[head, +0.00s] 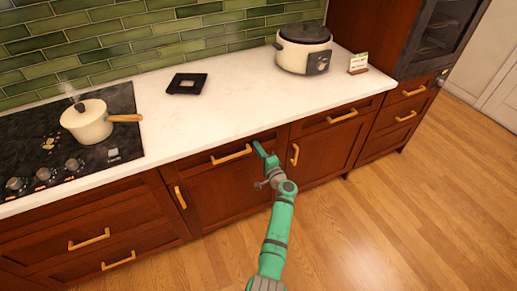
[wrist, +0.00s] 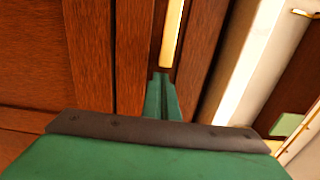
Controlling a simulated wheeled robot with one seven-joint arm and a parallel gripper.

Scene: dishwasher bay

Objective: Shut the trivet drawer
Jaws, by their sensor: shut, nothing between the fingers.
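The wooden drawer front (head: 215,161) under the counter, with a gold bar handle (head: 231,154), appears flush or nearly flush with the cabinet. No label shows which drawer is the trivet drawer. My green gripper (head: 260,147) is shut and empty at the right end of this drawer front, to the right of the handle. In the wrist view my gripper's fingertips (wrist: 161,78) point at the wood just short of the gold handle (wrist: 172,34). I cannot tell whether they touch the front. The drawer's inside is hidden.
A black square item (head: 187,83) lies on the white counter (head: 225,100). A white pot (head: 87,121) sits on the black cooktop (head: 120,98) at left. A cooker (head: 303,50) and a small card (head: 358,63) stand at right. The wood floor (head: 400,200) is clear.

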